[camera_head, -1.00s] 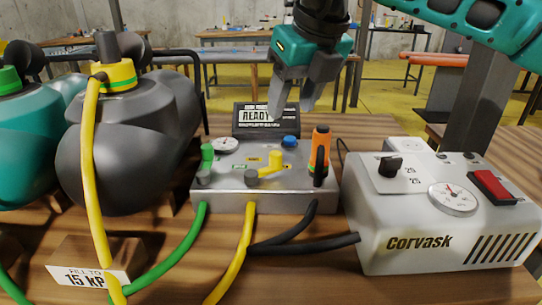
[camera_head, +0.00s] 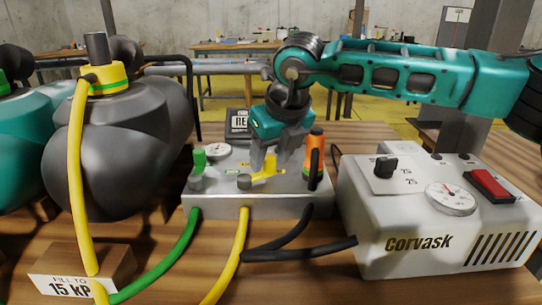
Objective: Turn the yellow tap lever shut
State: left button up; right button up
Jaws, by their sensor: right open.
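The yellow tap lever (camera_head: 266,173) sits on top of the grey metal manifold box (camera_head: 235,206), with a yellow hose (camera_head: 238,245) coming from the box's front below it. My right gripper (camera_head: 272,160) points down over the box, its fingers right at the lever's upper part. The fingers are apart; I cannot tell whether they touch the lever. My left gripper is not in view.
A green tap (camera_head: 198,160) and a gauge (camera_head: 218,150) stand left of the lever, an orange-and-black handle (camera_head: 314,160) close on the right. The white Corvask pump (camera_head: 420,225) stands further right.

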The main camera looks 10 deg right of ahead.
jog(key=shift+c, duration=0.2)
grip_shut()
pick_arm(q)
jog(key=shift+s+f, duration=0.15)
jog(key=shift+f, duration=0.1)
